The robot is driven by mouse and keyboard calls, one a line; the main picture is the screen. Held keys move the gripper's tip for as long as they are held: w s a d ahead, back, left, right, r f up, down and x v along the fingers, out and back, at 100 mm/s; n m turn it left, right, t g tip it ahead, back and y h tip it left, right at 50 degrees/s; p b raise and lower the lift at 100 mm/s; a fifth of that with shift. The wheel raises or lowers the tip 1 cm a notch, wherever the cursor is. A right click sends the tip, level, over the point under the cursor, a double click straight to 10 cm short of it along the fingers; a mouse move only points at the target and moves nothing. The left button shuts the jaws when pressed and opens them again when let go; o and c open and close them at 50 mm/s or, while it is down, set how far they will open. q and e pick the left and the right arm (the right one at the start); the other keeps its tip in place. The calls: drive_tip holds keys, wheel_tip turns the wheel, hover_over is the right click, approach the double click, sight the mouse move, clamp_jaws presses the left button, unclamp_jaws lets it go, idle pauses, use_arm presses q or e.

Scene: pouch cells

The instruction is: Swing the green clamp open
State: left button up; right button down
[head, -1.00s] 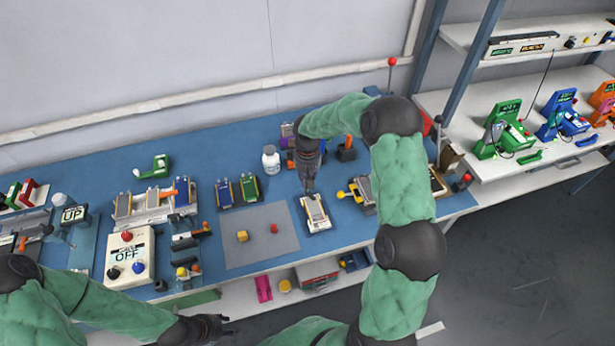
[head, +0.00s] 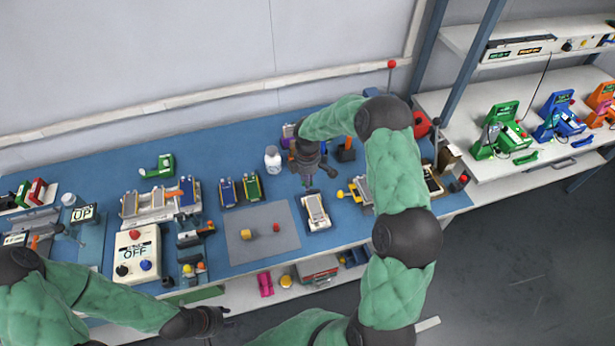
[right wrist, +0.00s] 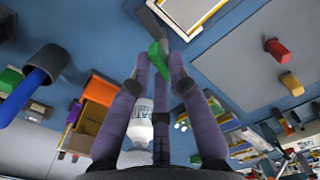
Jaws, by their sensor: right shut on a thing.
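The green clamp (right wrist: 158,54) shows in the right wrist view as a small green piece between my fingertips, beside the edge of a pale fixture. My right gripper (right wrist: 158,75) is shut on it. In the head view, my right gripper (head: 308,181) is at the far end of the cream fixture (head: 325,226), which carries a grey plate. The clamp is too small and too hidden by the gripper to make out there, and its swing angle cannot be told. My left gripper (head: 222,318) hangs by the bench's front edge, empty; its fingers are too unclear to judge.
A white bottle (head: 273,159) stands left of my right gripper. A grey mat (head: 275,252) with a yellow cube (head: 246,234) and a red cube (head: 276,228) lies left of the fixture. A yellow-knobbed device (head: 360,190) stands close on the right.

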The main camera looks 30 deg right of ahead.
drive_tip(key=shift+n+p, duration=0.45)
drive_tip(key=shift+n, duration=1.05)
drive_tip(key=c, duration=1.2)
unclamp_jaws()
wheel_tip(320, 180, up, 12)
